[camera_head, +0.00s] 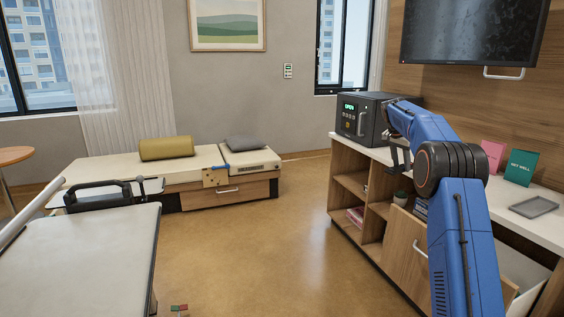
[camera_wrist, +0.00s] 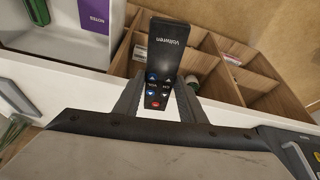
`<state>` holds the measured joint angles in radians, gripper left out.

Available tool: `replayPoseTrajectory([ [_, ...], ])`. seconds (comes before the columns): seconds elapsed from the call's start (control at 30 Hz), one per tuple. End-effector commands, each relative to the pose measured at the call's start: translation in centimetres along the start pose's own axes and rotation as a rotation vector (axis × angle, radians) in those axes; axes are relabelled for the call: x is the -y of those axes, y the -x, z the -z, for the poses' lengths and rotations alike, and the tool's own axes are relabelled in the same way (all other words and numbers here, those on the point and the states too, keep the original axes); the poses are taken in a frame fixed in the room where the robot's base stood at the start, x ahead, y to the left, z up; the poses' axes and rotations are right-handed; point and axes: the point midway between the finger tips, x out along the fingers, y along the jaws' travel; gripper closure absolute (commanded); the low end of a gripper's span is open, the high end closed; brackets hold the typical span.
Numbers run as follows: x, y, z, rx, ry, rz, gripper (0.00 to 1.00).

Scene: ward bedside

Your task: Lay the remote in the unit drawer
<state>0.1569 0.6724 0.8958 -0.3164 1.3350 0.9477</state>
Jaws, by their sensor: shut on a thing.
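My gripper (camera_head: 397,162) hangs at the front edge of the bedside unit, left of my blue arm. In the wrist view my gripper (camera_wrist: 158,103) is shut on the remote (camera_wrist: 165,45), a dark slab with blue and red buttons. It sticks out beyond the fingers, above or in front of the open brown shelves. The remote is too small to make out in the head view. The unit (camera_head: 350,139) has a white top, open cubbies and a wooden front (camera_head: 403,247) with a pale handle. A white-walled open space (camera_head: 522,270) lower right may be the drawer; my arm partly hides it.
A dark safe (camera_head: 362,117) stands on the unit's far end. Pink (camera_head: 493,154) and green (camera_head: 521,167) cards and a grey tray (camera_head: 534,207) are on the top. A bed (camera_head: 90,250) is at left, a bench (camera_head: 190,165) behind. The floor between is mostly clear.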

Motion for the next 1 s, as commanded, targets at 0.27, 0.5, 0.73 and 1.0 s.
replayPoseTrajectory([
  [0.27, 1.8, -5.0, -7.1, 0.004, 0.167, 0.066, 0.88],
  [0.5, 1.9, -9.2, -14.8, 0.005, 0.322, 0.13, 0.88],
  [0.73, 0.4, -12.7, -22.9, 0.004, 0.467, 0.191, 0.88],
  [1.0, -2.9, -15.6, -32.4, 0.004, 0.623, 0.256, 0.88],
])
